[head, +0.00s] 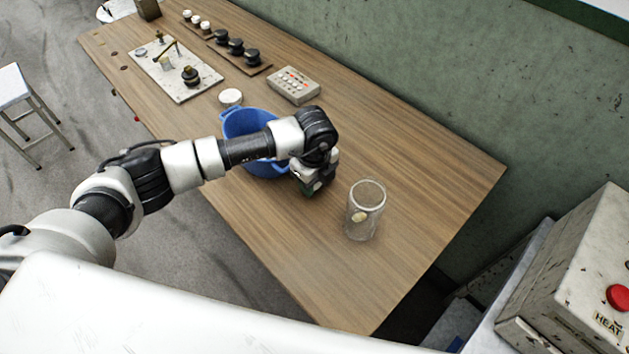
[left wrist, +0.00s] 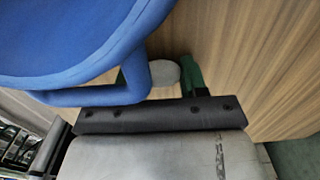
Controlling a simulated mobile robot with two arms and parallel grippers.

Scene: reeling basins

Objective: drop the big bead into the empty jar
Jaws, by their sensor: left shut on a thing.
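My left gripper (head: 312,190) points down over the table, between the blue basin and the clear jar. It is shut on a pale grey rounded thing, which looks like the big bead (left wrist: 165,73); the left wrist view shows it beside a green finger pad, partly hidden by the basin's handle. The head view hides the bead. The clear jar (head: 372,193) stands upright to the right of the gripper, apart from it. A small cream oval shows low on the jar; I cannot tell whether it is a label or inside. My right gripper is out of view.
The blue basin (head: 238,126) is close on the gripper's left; its rim and handle (left wrist: 135,80) fill much of the left wrist view. A white round lid (head: 230,97) and grey button box (head: 293,86) are farther back. Table space right of the jar is clear.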

